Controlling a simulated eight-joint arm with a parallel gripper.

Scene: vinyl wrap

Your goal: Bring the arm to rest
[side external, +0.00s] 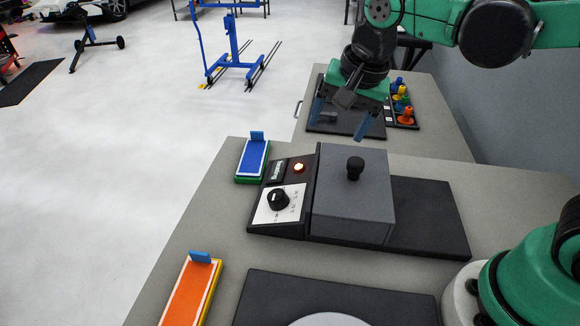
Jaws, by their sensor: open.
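My gripper (340,122) hangs above the far part of the bench, its two blue fingers pointing down and spread apart. Nothing shows between the fingers. It is above and behind the grey box-shaped machine (352,202) with a black knob on its lid, and appears clear of it. A dark mat (355,128) on the far table lies behind the gripper. Part of that mat is hidden by my gripper.
A control panel (279,203) with a dial and lit button adjoins the grey machine. A blue block with a tab (253,158) and an orange one (190,293) lie along the left edge. Colored pegs (401,100) stand at the far right. A dark mat (262,289) lies in front.

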